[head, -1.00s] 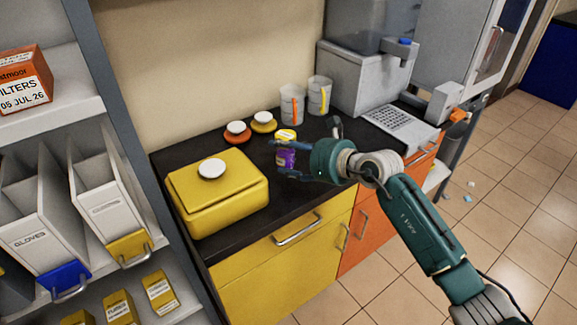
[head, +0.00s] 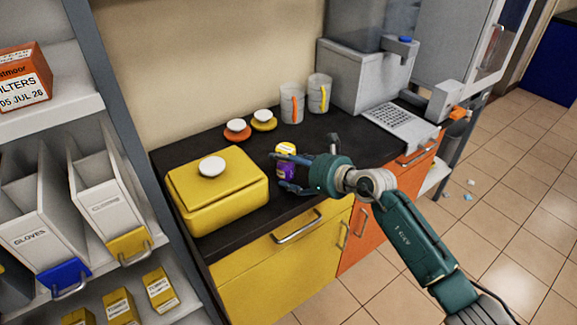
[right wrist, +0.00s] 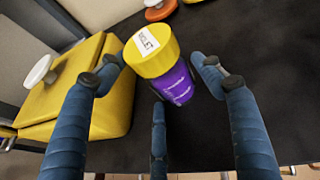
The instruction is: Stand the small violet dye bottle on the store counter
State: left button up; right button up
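The small violet dye bottle (head: 286,170) has a yellow cap and is upright or nearly so, over the dark store counter (head: 240,228). Its base is partly hidden by fingers, so I cannot tell whether it touches the counter. My right gripper (head: 284,173) surrounds it. In the right wrist view, the bottle (right wrist: 176,84) is between the blue fingers of my right gripper (right wrist: 160,68). Dark counter shows between the right finger and the bottle; the left fingertip is close to the cap, so the fingers look open. My left gripper is not in view.
A yellow box (head: 220,198) with a white knob stands left of the bottle. A grey machine (head: 365,78) is back right. Free counter lies between.

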jog(key=shift+r, duration=0.1)
jog(key=shift+s+d+r, duration=0.1)
jog(key=shift+d+r, duration=0.05)
jog(key=shift+d, duration=0.05)
jog(key=v, duration=1.1)
jog(key=shift+s+d+b, duration=0.15)
jog(key=shift+s+b, duration=0.15)
jog(key=shift+b, duration=0.1)
jog(key=shift+r, duration=0.1)
